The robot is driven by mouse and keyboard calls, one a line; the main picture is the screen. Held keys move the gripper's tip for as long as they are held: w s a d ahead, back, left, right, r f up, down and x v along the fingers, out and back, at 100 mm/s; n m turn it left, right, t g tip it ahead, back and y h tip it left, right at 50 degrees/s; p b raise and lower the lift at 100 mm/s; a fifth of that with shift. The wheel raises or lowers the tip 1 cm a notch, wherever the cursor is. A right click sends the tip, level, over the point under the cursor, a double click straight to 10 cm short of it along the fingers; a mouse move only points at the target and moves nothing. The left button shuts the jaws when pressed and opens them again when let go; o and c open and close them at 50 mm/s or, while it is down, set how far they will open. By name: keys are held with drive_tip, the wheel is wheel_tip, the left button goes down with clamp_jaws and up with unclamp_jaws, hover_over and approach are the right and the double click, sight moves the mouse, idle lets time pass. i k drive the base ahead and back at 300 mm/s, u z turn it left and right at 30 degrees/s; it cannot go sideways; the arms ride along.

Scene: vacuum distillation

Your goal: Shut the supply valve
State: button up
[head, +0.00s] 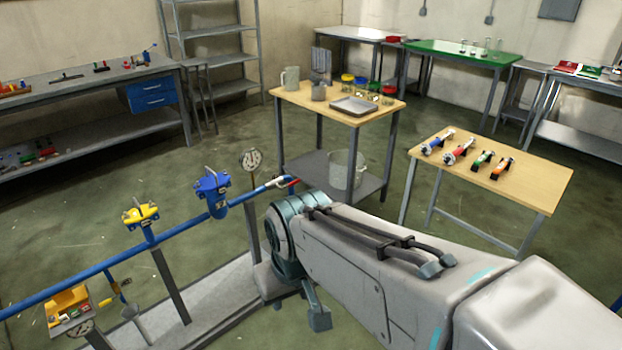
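A blue pipe (105,262) runs from the lower left up toward the middle. On it stand a yellow valve-like fitting (141,215) and a blue one (212,190), each with a metal handle on top. Near the pipe's right end are a pale loop-shaped handle (281,182) and a short red part (292,183). I cannot tell which fitting is the supply valve. My arm reaches in from the lower right, and its far joint is just below and right of the pipe end. Of my gripper (318,317) only a grey-teal piece below that joint seems to show; its fingers are not clear.
A round gauge (251,160) stands behind the pipe. A wooden table (290,92) with jugs and a tray is beyond, and another wooden table (535,190) with several coloured tools is at right. A workbench (75,90) lines the left wall. Green floor between is clear.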

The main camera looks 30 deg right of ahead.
sight(297, 181)
drive_tip(key=u, duration=0.15)
drive_tip(key=k, duration=0.2)
drive_tip(key=z, duration=1)
drive_tip(key=i, duration=0.85)
drive_tip(key=u, duration=0.35)
